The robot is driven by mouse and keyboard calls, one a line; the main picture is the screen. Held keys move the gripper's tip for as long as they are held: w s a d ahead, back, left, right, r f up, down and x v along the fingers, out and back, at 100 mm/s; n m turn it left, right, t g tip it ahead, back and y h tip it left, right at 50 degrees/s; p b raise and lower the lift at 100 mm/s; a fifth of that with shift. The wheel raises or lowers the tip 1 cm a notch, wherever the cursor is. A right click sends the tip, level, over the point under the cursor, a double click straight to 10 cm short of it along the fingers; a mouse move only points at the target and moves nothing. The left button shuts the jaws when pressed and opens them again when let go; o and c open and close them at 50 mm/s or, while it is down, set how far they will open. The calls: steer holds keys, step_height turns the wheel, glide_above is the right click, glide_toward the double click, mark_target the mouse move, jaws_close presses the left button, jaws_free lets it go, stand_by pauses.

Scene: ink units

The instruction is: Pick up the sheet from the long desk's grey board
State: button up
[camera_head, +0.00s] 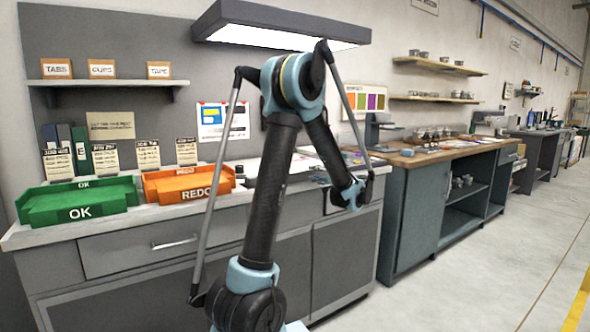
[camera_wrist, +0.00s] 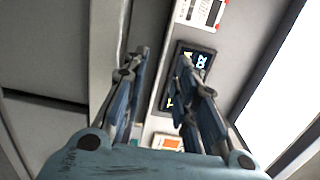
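A printed sheet (camera_head: 222,121) with blue and yellow patches hangs upright on the grey board (camera_head: 150,30) behind the long desk (camera_head: 130,228). My arm stands in front of the desk, to the right of the sheet. My gripper (camera_head: 350,195) is bent down near the desk's front edge, apart from the sheet. In the wrist view its two fingers (camera_wrist: 161,58) are spread with nothing between them. Beyond them lie a dark panel with light marks (camera_wrist: 186,75) and a white printed piece with red (camera_wrist: 199,13). I cannot tell whether that piece is a sheet.
A green OK tray (camera_head: 80,205) and an orange REDO tray (camera_head: 188,186) stand on the desk's left part. A lamp (camera_head: 290,25) overhangs the desk. A wood-topped bench (camera_head: 440,150) adjoins on the right. The floor (camera_head: 470,290) at right is clear.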

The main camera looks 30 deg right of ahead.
steer(key=w, duration=0.4)
steer(key=shift+w+a, duration=0.2)
steer(key=shift+c, duration=0.6)
jaws_close()
